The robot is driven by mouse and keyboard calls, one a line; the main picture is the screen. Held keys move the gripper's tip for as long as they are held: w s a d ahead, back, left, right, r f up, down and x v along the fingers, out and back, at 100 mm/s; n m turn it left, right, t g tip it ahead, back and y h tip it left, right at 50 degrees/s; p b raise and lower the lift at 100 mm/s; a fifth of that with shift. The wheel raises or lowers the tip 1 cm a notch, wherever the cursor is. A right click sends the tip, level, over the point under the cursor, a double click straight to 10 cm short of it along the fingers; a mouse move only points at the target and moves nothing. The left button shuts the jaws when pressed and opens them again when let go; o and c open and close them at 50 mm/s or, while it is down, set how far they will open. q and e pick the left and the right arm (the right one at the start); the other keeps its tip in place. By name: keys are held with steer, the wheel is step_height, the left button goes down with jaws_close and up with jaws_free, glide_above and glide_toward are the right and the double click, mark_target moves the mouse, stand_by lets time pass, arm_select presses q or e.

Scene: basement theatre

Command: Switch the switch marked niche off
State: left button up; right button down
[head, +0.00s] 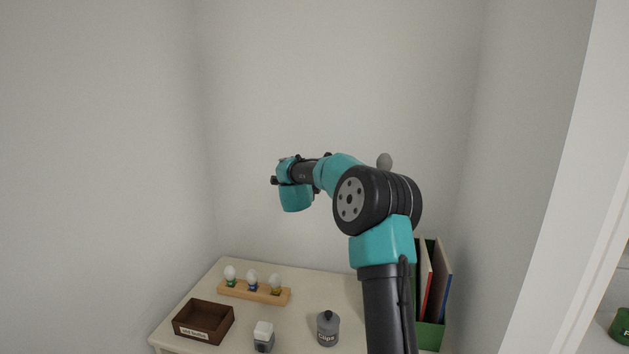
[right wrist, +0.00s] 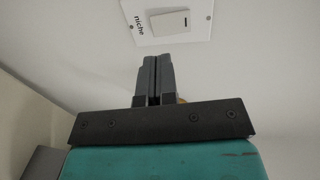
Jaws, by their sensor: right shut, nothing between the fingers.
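The niche switch (right wrist: 170,22) shows in the right wrist view as a white rocker with a short dark mark, on a white wall plate printed "niche". My right gripper (right wrist: 157,60) is shut and empty. Its fingertips point toward the wall, just below the plate's lower edge in that view; I cannot tell whether they touch it. In the head view my right arm reaches toward the back wall, and its gripper and the switch are hidden behind the arm. My left gripper is in neither view.
Below the arm stands a pale table (head: 325,288) with a brown wooden box (head: 203,335), a wooden holder (head: 235,292) of small bulbs, a white-topped grey container (head: 264,345), a grey "Clips" jar (head: 328,330) and a green file holder (head: 430,337). Walls enclose the niche.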

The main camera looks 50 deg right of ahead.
steer(key=x, duration=0.6)
steer(key=shift+d, duration=0.4)
steer(key=shift+w, duration=0.2)
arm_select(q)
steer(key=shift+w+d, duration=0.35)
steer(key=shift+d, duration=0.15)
arm_select(e)
steer(key=shift+d+f, duration=0.1)
steer(key=shift+d, duration=0.05)
